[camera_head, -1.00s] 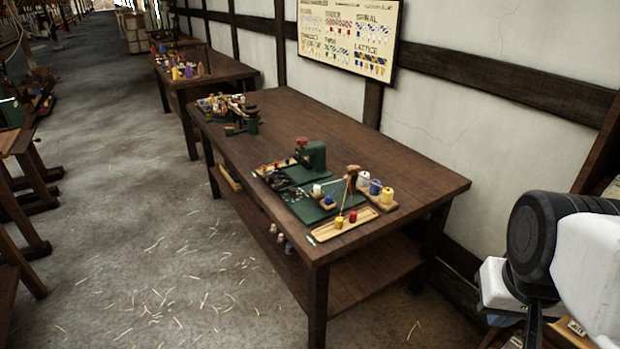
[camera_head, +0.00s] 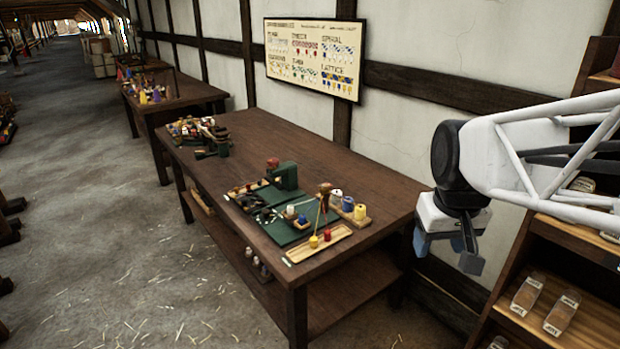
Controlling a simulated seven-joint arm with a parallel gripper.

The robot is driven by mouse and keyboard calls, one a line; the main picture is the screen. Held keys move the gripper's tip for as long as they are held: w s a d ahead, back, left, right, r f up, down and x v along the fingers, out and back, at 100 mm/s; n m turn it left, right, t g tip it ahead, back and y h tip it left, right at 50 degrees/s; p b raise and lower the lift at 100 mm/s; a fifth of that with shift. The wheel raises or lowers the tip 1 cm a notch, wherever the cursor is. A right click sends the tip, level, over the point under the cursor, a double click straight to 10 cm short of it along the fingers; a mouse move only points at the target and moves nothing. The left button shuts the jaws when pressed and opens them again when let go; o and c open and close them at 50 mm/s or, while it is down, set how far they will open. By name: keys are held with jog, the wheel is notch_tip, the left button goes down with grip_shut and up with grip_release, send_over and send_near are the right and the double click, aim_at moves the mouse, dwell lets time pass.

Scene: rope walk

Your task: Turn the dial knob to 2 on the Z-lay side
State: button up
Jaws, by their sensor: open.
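A dark green device (camera_head: 286,177) stands on the wooden table (camera_head: 360,180), at the back of a green mat (camera_head: 296,226). A reddish-brown round part (camera_head: 272,163) sits at its upper left; I cannot tell whether it is the dial knob. No dial numbers or Z-lay marking can be read at this distance. My gripper (camera_head: 446,251) is open and empty, pointing down to the right of the table's right end. It is well apart from the device and touches nothing that I can see.
White, blue and yellow spools (camera_head: 348,204) stand on a small wooden block near the table's right end. A wooden tray (camera_head: 320,243) with small yellow and red pieces lies at the front. A shelf unit (camera_head: 540,280) stands at the right. The table's back middle is clear.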

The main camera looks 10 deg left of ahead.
jog(key=w+a+n, duration=0.2)
jog(key=w+a, duration=0.2)
jog(key=w, duration=0.5)
jog(key=w+a+n, duration=0.1)
jog(key=w+a, duration=0.3)
jog(key=w, duration=0.4)
jog(key=n+g, duration=0.2)
jog(key=n, duration=0.7)
send_over(265, 211)
jog(key=f, duration=2.4)
jog(key=shift+d+f, duration=0.2)
jog(key=shift+d, duration=0.05)
jog(key=shift+a+f, duration=0.25)
jog(key=shift+f, duration=0.05)
jog(key=shift+f, duration=0.1)
jog(key=shift+w+f, duration=0.1)
jog(key=shift+f, duration=3.65)
jog(key=c, duration=0.9)
